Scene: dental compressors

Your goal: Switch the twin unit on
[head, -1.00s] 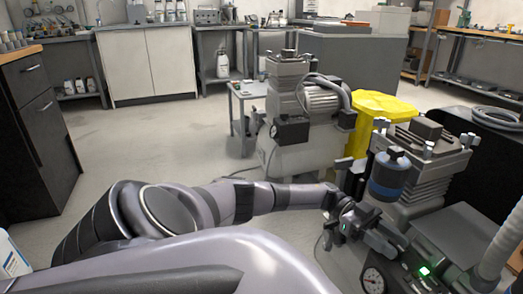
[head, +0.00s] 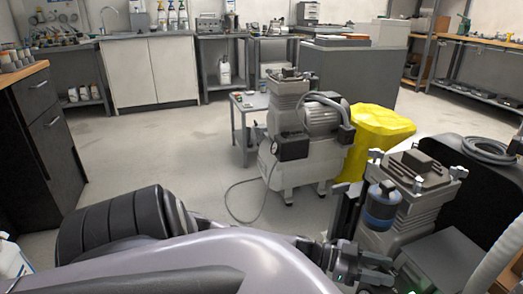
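A grey compressor unit with a finned head and a blue-black canister (head: 382,205) stands close at the right. I cannot tell from its visible part whether it is the twin unit. A second grey compressor (head: 300,145) with a motor and a black box on its front stands farther back in the middle. My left gripper (head: 384,270) is low at the right, just in front of the near unit. Its two fingers look apart with nothing between them. A green glow shows at the bottom edge below it. No switch can be made out. My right gripper is out of view.
A grey box (head: 447,262) and a pale ribbed hose (head: 497,262) are at the lower right. A small grey table (head: 250,103) stands behind the far compressor. The floor at left centre is clear.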

